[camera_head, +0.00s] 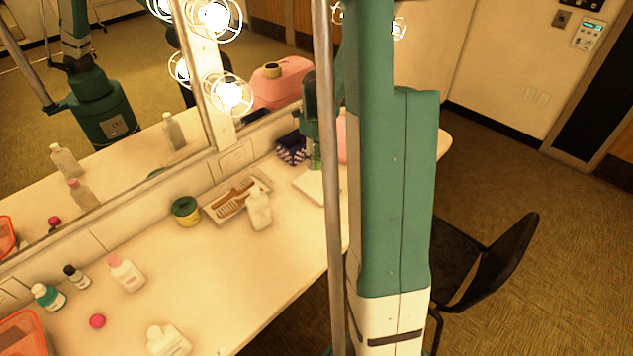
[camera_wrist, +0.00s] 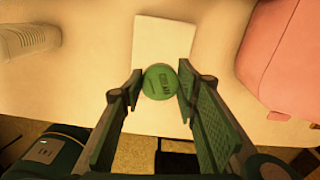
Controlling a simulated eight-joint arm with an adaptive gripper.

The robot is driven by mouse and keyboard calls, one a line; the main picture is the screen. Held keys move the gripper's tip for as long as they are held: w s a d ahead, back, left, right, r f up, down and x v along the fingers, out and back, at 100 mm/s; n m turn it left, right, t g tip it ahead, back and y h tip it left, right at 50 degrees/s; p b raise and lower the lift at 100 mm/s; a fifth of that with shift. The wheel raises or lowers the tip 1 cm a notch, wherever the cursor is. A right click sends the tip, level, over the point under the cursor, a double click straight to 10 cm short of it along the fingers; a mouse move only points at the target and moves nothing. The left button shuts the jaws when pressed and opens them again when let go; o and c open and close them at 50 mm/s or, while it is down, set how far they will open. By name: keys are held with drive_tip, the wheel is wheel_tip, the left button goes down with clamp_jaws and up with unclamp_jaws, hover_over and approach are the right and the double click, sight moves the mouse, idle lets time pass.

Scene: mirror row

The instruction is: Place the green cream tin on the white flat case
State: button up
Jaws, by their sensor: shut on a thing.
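The round green cream tin (camera_wrist: 160,83), marked "CREAM" on top, sits between the two fingers of my gripper (camera_wrist: 158,88) in the wrist view. The fingers are shut on its sides.
A pink container (camera_wrist: 287,55) stands right of the case in the wrist view. In the head view, a dark blue patterned item (camera_head: 291,148) is beside my gripper.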

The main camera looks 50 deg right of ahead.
hover_over(316, 184)
drive_tip(key=shift+d+f+b, duration=0.1)
drive_tip(key=shift+f+b, duration=0.25)
drive_tip(key=shift+f, duration=2.5)
drive_tip(key=shift+f, duration=0.1)
drive_tip(key=shift+f+b, duration=0.3)
drive_tip(key=shift+f, duration=1.45)
drive_tip(key=shift+f, duration=0.15)
drive_tip(key=o, duration=0.8)
drive_tip(key=shift+o, duration=0.4)
wheel_tip(316, 184, up, 12)
drive_tip(key=shift+r+p, duration=0.15)
drive_tip(key=shift+p, duration=0.65)
